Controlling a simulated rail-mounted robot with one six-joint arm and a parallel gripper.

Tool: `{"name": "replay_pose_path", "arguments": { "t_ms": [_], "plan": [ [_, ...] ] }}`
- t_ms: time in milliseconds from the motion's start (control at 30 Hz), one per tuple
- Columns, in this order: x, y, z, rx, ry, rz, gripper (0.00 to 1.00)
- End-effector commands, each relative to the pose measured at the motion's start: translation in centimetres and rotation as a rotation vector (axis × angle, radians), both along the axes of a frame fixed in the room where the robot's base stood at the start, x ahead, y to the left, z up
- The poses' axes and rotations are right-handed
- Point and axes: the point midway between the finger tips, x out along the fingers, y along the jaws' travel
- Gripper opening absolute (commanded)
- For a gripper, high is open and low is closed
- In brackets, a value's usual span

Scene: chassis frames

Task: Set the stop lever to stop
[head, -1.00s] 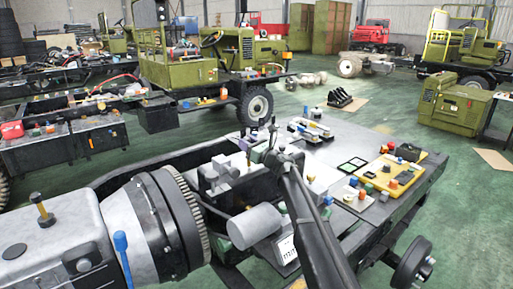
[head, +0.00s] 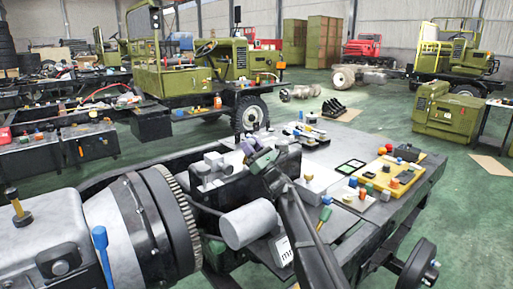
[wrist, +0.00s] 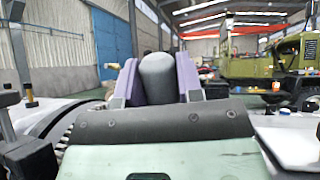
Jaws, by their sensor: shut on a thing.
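My gripper (head: 254,153) is at the grey block-like machine parts on the chassis frame, at the middle of the head view. In the wrist view its two purple fingers (wrist: 160,82) stand on either side of a grey, round-topped handle (wrist: 157,78) and are shut on it. I take this handle for the stop lever, but no label shows. Its lower end is hidden behind my gripper's body. In the head view the handle is too small and covered to make out.
A large grey engine housing (head: 45,235) with a blue lever (head: 103,255) and a toothed ring fills the lower left. A grey cylinder (head: 248,223) lies just below my gripper. A table (head: 330,145) with coloured parts is to the right. Green floor is open beyond.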

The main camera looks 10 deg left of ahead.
Motion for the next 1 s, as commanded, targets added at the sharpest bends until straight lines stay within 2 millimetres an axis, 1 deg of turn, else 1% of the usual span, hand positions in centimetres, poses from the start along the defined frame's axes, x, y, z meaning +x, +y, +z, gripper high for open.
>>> {"name": "replay_pose_path", "arguments": {
  "t_ms": [333,367,400,500,733,833,900,933,1000],
  "plan": [
    [0.0,0.0,0.0,0.0,-0.001,0.001,0.0],
    [0.0,0.0,0.0,0.0,-0.001,0.001,0.38],
    [0.0,0.0,0.0,0.0,-0.001,0.001,0.45],
    [0.0,0.1,0.0,0.0,-0.001,0.001,0.59],
    [0.0,0.0,0.0,0.0,-0.001,0.001,0.59],
    [-0.2,-0.3,-0.6,0.001,0.0,0.0,0.59],
    [-0.6,-1.0,-1.4,0.001,-0.001,-0.001,0.59],
    [-0.9,-1.7,-0.9,0.001,-0.001,-0.002,0.59],
    [-1.8,-3.2,-0.8,0.0,0.0,-0.001,0.59]
  ]
}}
